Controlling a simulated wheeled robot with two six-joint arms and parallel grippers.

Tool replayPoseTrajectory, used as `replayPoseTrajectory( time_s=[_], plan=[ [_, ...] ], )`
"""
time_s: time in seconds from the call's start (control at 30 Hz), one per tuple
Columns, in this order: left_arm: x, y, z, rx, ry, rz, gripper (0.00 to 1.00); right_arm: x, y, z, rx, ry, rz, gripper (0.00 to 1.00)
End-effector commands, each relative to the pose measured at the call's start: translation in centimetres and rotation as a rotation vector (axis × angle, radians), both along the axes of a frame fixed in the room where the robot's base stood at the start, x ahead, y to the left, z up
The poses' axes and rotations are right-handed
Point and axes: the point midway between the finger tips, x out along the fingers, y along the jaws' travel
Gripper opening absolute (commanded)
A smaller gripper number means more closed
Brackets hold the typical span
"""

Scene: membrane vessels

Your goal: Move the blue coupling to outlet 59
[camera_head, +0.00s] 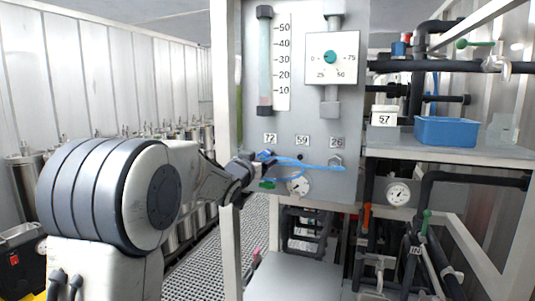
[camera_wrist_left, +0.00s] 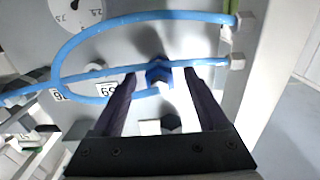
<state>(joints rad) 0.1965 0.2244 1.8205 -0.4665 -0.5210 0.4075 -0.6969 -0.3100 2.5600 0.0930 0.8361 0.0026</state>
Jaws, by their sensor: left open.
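The blue coupling (camera_wrist_left: 158,72) is between the two spread fingers of my left gripper (camera_wrist_left: 161,75), with gaps to the fingers. In the head view my left gripper (camera_head: 262,158) is at the panel just below label 72 (camera_head: 270,138), largely hiding the coupling there. A blue hose (camera_head: 308,164) runs right from it, past label 59 (camera_head: 302,140), toward label 26 (camera_head: 337,142). Label 59 also shows in the wrist view (camera_wrist_left: 108,90), left of the coupling. The outlet at 59 is small and hard to make out. My right gripper is not in view.
A blue bin (camera_head: 446,131) stands on the shelf at right. A white post (camera_head: 226,110) stands beside the panel's left edge.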

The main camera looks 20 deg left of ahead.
Motion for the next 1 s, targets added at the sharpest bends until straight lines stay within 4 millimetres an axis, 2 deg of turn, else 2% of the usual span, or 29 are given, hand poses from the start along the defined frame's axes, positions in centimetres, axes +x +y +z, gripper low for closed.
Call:
replayPoseTrajectory(
  time_s=[0.1,0.3,1.0],
  plan=[
    [1.1,-0.1,0.0,-0.001,0.001,0.0,0.76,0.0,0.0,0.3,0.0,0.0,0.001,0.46],
    [1.8,-0.1,0.0,-0.001,0.0,-0.001,0.76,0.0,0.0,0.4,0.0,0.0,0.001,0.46],
    [1.8,-0.1,0.0,0.0,-0.001,0.0,0.76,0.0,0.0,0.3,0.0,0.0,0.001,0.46]
  ],
)
